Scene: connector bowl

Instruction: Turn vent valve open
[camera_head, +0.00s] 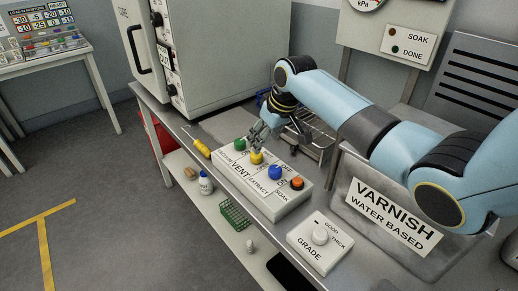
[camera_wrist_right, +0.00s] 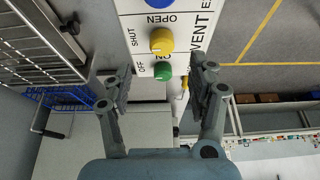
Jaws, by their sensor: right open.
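The yellow vent knob (camera_head: 257,157) sits on a white control box (camera_head: 285,203), by the word VENT. In the right wrist view the yellow knob (camera_wrist_right: 162,41) has SHUT and OPEN printed beside it; I cannot tell its exact setting. My left gripper is in neither view.
A green knob (camera_head: 240,144) is on one side of the yellow one, blue (camera_head: 274,172) and orange (camera_head: 297,183) knobs on the other. A grade dial box (camera_head: 320,243) and the varnish tank (camera_head: 393,217) are nearby.

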